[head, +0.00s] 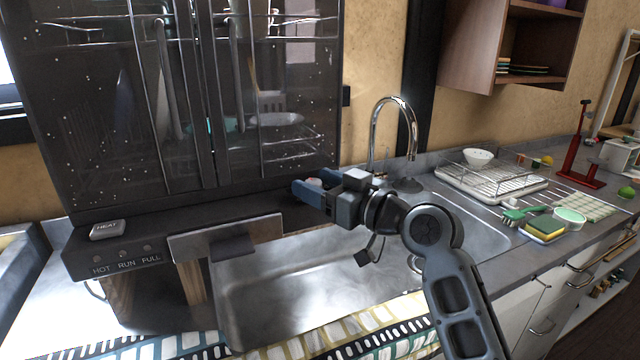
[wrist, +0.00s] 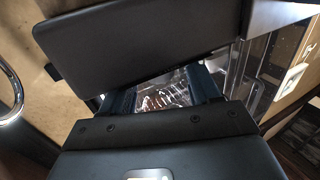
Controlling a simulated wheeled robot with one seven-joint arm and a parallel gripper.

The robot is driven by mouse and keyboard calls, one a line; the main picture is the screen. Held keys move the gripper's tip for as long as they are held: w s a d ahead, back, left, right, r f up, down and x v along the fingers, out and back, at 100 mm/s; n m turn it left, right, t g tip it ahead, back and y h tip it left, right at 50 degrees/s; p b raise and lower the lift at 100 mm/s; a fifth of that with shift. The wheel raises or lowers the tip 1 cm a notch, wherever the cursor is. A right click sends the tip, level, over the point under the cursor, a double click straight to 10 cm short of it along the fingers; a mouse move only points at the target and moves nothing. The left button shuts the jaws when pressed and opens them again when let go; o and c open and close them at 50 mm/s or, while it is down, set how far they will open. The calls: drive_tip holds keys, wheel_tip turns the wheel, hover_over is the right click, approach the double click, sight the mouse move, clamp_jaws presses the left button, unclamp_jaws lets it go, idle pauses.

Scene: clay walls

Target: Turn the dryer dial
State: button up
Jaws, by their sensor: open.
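The dryer (head: 90,130) is a tall dark cabinet with glass doors, standing over the sink. A small pale round piece, perhaps the dial (head: 314,182), shows at the right end of the panel, partly hidden by my gripper (head: 308,188). My gripper's blue fingers are apart, beside or around this piece; I cannot tell whether they touch it. In the wrist view my gripper (wrist: 163,92) is open, with shiny rack bars beyond the fingers and no dial clearly visible.
A metal sink (head: 300,290) lies below, with a curved faucet (head: 393,130) right of my gripper. A dish rack (head: 490,180) with a white bowl (head: 478,158), a sponge (head: 544,229) and a green brush (head: 524,213) stand on the right counter. A wall shelf hangs above.

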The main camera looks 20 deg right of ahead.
drive_tip(key=shift+c, duration=0.2)
drive_tip(key=c, duration=1)
drive_tip(key=shift+a+r+m+h+p, duration=0.1)
drive_tip(key=shift+a+m+h+p, duration=0.1)
drive_tip(key=shift+m+h+p, duration=0.35)
drive_tip(key=shift+m+t+h+p, duration=0.4)
drive_tip(key=shift+h+p, duration=0.35)
drive_tip(key=shift+p, duration=0.2)
drive_tip(key=o, duration=1)
drive_tip(key=shift+o, duration=0.2)
